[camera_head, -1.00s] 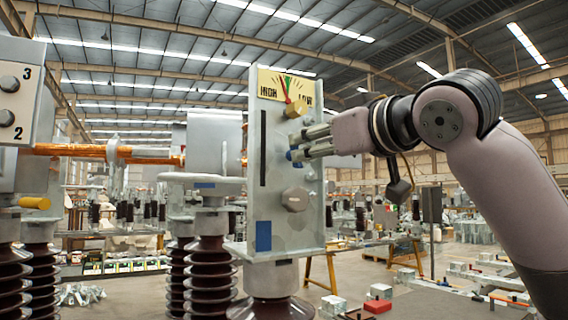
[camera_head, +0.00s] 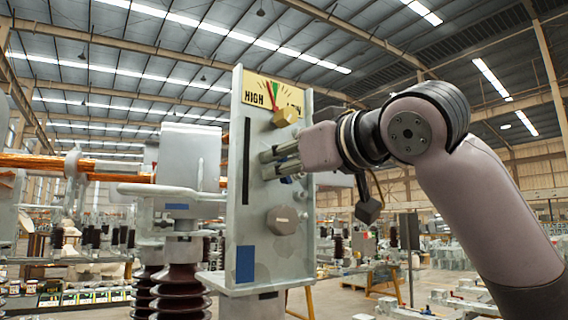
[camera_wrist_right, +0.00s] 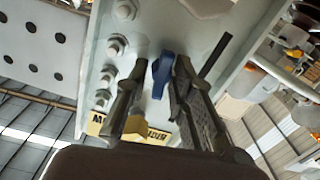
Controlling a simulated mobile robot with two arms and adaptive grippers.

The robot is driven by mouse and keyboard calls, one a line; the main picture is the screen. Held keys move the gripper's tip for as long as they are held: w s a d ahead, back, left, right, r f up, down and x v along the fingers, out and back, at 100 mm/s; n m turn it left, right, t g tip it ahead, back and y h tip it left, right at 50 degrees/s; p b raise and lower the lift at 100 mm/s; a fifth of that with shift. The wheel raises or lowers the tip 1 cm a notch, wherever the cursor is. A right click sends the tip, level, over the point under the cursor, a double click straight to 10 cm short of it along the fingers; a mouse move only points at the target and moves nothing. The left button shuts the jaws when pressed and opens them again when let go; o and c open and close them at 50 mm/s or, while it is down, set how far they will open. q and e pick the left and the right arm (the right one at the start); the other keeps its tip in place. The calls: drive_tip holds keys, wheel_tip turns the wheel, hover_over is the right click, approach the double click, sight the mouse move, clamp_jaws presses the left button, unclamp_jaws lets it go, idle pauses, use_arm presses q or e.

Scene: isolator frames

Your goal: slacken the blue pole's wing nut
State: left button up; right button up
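The blue wing nut (camera_wrist_right: 161,75) sits on the grey metal plate (camera_head: 235,215). In the right wrist view it lies between the two fingertips of my right gripper (camera_wrist_right: 162,68), close to both, with a narrow gap on its left; contact on its right is unclear. In the head view my right gripper (camera_head: 264,164) reaches in from the right in front of the plate, and only a little blue (camera_head: 286,180) shows below its fingers. The fingers are apart. My left gripper is not in view.
A brass-coloured knob (camera_head: 285,117) sits above the gripper by the HIGH/LOW gauge (camera_head: 262,92); a grey hexagonal knob (camera_head: 282,220) is below. A blue rectangle (camera_head: 245,264) marks the plate's lower left. Several bolts line the plate in the wrist view.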

clamp_jaws()
